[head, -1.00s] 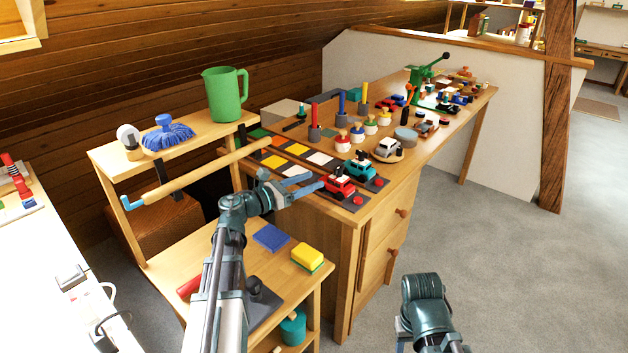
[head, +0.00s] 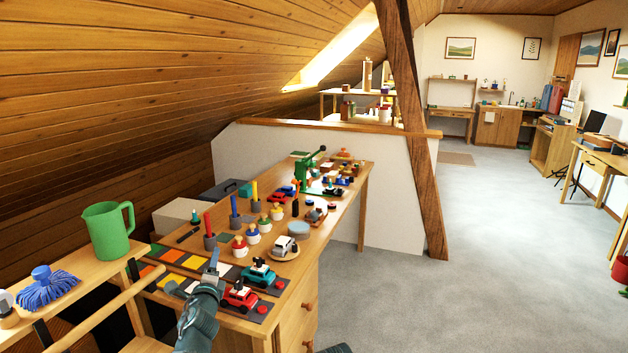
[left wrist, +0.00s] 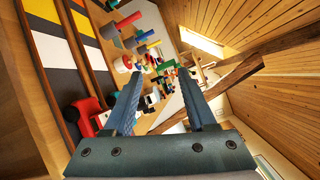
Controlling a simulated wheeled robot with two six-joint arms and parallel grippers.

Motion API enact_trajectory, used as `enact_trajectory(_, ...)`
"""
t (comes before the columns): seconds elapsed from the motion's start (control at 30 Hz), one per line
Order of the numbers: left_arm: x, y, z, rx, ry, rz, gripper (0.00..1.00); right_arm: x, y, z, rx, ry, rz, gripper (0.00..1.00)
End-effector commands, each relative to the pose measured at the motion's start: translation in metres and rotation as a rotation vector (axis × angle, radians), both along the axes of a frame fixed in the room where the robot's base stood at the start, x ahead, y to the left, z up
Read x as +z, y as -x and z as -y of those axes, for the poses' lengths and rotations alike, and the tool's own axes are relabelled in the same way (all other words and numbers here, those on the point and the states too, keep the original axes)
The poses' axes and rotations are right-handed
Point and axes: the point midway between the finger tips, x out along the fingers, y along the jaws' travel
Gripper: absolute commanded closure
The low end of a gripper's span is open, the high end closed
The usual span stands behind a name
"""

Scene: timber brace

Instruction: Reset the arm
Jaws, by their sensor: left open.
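My left gripper (head: 207,274) is over the near end of the wooden workbench (head: 322,232), beside a red toy car (head: 240,296) and a teal toy car (head: 259,273). In the left wrist view, the jaws of my left gripper (left wrist: 163,95) are spread apart with nothing held between them. The red car (left wrist: 84,114) shows there to the left of the jaws. My right gripper is not in view; only a dark bit of my own body shows at the bottom edge of the head view.
The bench holds colored tiles (head: 172,256), peg figures, a white car (head: 285,246) and a green press (head: 308,168). A slanted timber post (head: 415,130) rises behind. Grey floor (head: 480,250) is open at right.

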Motion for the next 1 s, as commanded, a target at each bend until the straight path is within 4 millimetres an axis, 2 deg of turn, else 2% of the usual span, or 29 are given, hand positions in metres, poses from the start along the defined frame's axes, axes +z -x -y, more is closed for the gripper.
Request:
enact_trajectory(0.03,0.008,0.007,0.009,0.049,0.123,-0.044,0.44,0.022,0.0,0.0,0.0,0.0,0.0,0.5)
enact_trajectory(0.17,-0.013,0.031,0.03,0.211,0.456,-0.184,0.44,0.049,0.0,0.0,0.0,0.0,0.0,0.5)
enact_trajectory(0.27,-0.034,0.061,0.056,0.347,0.689,-0.314,0.44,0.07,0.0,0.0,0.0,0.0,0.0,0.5)
enact_trajectory(0.37,-0.054,0.101,0.089,0.5,0.89,-0.461,0.44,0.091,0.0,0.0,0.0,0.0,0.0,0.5)
enact_trajectory(0.5,-0.071,0.172,0.141,0.734,1.091,-0.681,0.44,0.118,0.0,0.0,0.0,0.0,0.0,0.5)
enact_trajectory(0.6,-0.075,0.223,0.173,0.894,1.165,-0.821,0.44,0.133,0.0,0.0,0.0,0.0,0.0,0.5)
enact_trajectory(0.73,-0.073,0.273,0.2,1.05,1.194,-0.948,0.44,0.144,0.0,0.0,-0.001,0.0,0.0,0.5)
enact_trajectory(0.83,-0.07,0.296,0.21,1.125,1.193,-1.003,0.44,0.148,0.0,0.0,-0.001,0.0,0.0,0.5)
enact_trajectory(1.0,-0.069,0.309,0.216,1.172,1.19,-1.035,0.44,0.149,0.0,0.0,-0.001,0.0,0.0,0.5)
